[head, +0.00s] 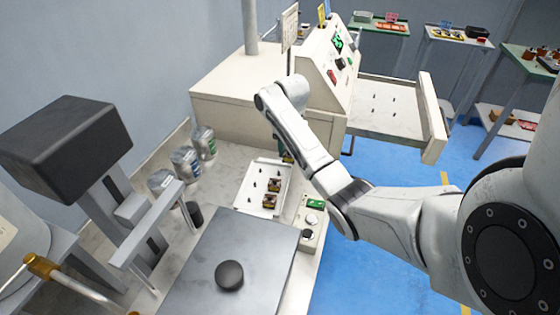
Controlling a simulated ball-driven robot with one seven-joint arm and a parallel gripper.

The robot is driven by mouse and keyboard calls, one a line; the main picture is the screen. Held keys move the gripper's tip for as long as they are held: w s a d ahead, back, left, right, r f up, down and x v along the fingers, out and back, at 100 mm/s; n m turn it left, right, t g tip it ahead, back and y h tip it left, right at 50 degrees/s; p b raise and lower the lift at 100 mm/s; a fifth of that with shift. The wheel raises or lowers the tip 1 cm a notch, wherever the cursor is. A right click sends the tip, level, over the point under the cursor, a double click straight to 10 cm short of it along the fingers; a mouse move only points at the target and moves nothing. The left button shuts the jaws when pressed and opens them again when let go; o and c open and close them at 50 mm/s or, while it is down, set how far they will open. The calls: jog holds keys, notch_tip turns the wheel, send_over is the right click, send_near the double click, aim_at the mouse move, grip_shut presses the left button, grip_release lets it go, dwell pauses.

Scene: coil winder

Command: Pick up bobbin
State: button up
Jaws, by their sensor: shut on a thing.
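A white tray (248,188) lies on the bench with small dark pegs. Two bobbins with dark flanges and copper-coloured windings stand in its right part, a back one (274,185) and a front one (269,201). My gripper (286,155) points down over the back right end of the tray, mostly hidden behind my own arm. It is shut on a bobbin, of which little can be made out. I cannot tell whether that bobbin is clear of the tray.
Several cans (186,163) stand left of the tray. A control box (311,223) with buttons is close on its right. A cream machine (326,60) with a pegged side tray (390,108) stands behind. A grey plate (230,250) with a black knob lies in front.

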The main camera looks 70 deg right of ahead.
jog(key=s+d+r+p, duration=0.2)
jog(key=s+r+p, duration=0.4)
jog(key=s, duration=0.4)
jog(key=shift+s+d, duration=0.2)
jog(key=shift+s, duration=0.05)
jog(key=shift+a, duration=0.1)
